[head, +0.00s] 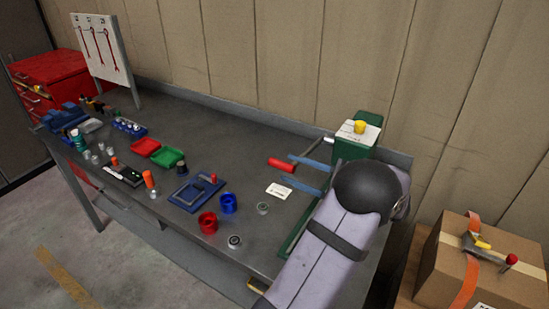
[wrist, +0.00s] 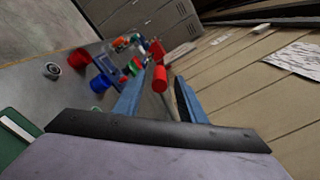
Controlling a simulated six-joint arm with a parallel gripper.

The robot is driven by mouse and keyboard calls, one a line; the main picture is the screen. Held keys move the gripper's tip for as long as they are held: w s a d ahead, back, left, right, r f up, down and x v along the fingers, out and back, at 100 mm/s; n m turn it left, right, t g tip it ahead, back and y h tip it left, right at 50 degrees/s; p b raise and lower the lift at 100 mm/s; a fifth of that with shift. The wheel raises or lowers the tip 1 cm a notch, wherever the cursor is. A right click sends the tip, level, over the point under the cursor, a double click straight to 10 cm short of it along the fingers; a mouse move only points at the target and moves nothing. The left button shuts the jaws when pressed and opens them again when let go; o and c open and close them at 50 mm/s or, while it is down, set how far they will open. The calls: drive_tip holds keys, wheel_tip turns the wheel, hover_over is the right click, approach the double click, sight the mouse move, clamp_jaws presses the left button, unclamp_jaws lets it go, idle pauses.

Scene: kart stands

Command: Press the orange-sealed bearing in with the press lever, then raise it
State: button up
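The green press (head: 348,150) stands at the right back of the bench, with a pale top plate and a yellow knob. Its lever has a red handle (head: 281,164) on a grey rod, sticking out to the left. My gripper (head: 286,168) is open, its blue fingers around or beside the lever. In the wrist view the red handle (wrist: 160,79) shows between the fingertips (wrist: 157,76), with a gap on each side. A grey bearing-like ring (head: 263,208) and another (head: 235,241) lie on the bench. No orange seal can be made out; my arm hides much of the press base.
Red cup (head: 208,223), blue cup (head: 228,203) and blue fixture plate (head: 195,192) stand left of the press. A white card (head: 279,190) lies near the fingers. Red and green trays and tools fill the bench's left. A cardboard box (head: 480,265) stands right.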

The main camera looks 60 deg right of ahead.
sight(272, 162)
drive_tip(key=w+p, duration=0.2)
drive_tip(key=w, duration=0.3)
drive_tip(key=shift+w+p, duration=0.2)
drive_tip(key=shift+p, duration=0.15)
drive_tip(key=shift+w+p, duration=0.3)
drive_tip(key=shift+w, duration=0.65)
